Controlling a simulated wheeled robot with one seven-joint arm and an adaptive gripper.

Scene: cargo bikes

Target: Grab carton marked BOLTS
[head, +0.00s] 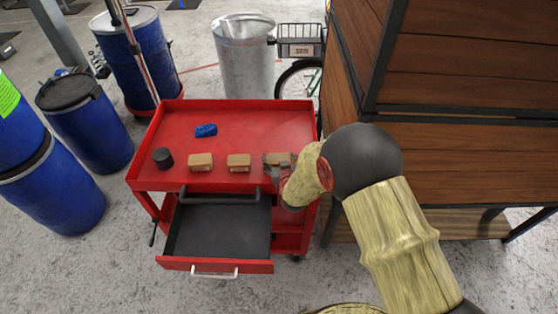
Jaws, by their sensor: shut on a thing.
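Three small tan cartons stand in a row on top of the red tool cart (265,125). The left carton (200,162) and the middle carton (239,162) are clear of my gripper. My gripper (279,166) is shut on the right carton (285,157), which is partly hidden behind the fingers. The labels on the cartons are too small to read, so I cannot tell which one is marked BOLTS.
A black cylinder (162,158) and a blue object (206,130) are also on the cart top. The cart's drawer (218,235) is pulled open at the front. A wooden cabinet (460,100) stands close on the right. Blue barrels (90,120) stand on the left.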

